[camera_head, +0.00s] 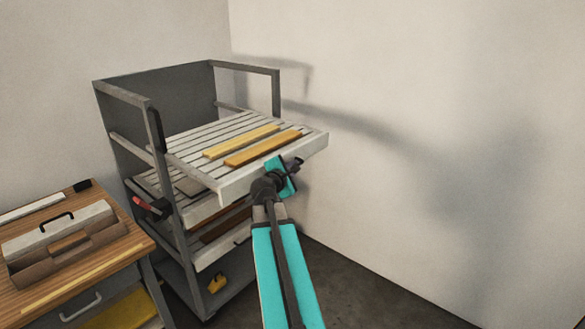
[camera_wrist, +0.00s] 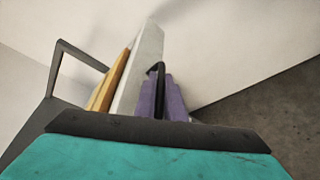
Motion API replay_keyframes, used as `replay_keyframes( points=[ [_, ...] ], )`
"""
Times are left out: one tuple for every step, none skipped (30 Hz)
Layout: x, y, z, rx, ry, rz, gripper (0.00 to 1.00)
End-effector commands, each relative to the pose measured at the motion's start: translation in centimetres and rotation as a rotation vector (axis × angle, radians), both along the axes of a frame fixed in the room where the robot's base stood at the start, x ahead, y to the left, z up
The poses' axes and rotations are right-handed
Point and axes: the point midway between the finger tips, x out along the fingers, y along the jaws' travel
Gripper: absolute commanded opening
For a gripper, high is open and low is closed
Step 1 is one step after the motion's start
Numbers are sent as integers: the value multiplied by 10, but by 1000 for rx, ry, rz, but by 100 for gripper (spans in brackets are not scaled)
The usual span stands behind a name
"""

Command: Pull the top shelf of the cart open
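The grey metal cart (camera_head: 128,95) stands against the walls in the head view. Its top shelf (camera_head: 190,140) is a pale slatted tray that juts out past the front posts. The shelf's pale front panel (camera_head: 237,183) also shows in the wrist view (camera_wrist: 140,75). A dark handle (camera_wrist: 158,80) is on that panel. My gripper (camera_head: 292,168) is at the front panel; its purple fingers (camera_wrist: 160,98) lie on both sides of the handle and look closed on it. My wrist hides part of the panel in the head view.
Two yellow-brown boards (camera_head: 263,146) lie on the top shelf. Lower shelves (camera_head: 205,208) sit beneath it. A wooden workbench (camera_head: 125,262) with a toolbox (camera_head: 60,232) stands at the left. The floor (camera_head: 345,285) at the right is clear.

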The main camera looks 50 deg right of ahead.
Motion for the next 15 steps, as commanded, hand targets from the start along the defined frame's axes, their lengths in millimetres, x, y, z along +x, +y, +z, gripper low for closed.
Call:
replay_keyframes(
  points=[
    [-2, -2, 1, -3, 3, -6, 13],
    [-1, -1, 1, -3, 2, -4, 17],
    [-1, -1, 1, -2, 2, -3, 17],
    [0, -1, 1, -2, 2, -3, 17],
    [0, 0, 1, -2, 2, -2, 17],
    [0, 0, 1, -2, 2, -1, 17],
    [1, 1, 1, -3, 1, -1, 17],
    [1, 1, 1, -2, 1, 0, 17],
    [1, 1, 1, -1, 1, 1, 17],
    [1, 1, 1, -1, 1, 1, 17],
    [1, 1, 1, -1, 1, 1, 17],
    [1, 2, 1, -2, 0, 1, 17],
    [1, 2, 1, -2, 0, 1, 17],
    [1, 3, 1, -1, 0, 2, 17],
    [0, 4, 1, -1, 0, 2, 17]
  ],
)
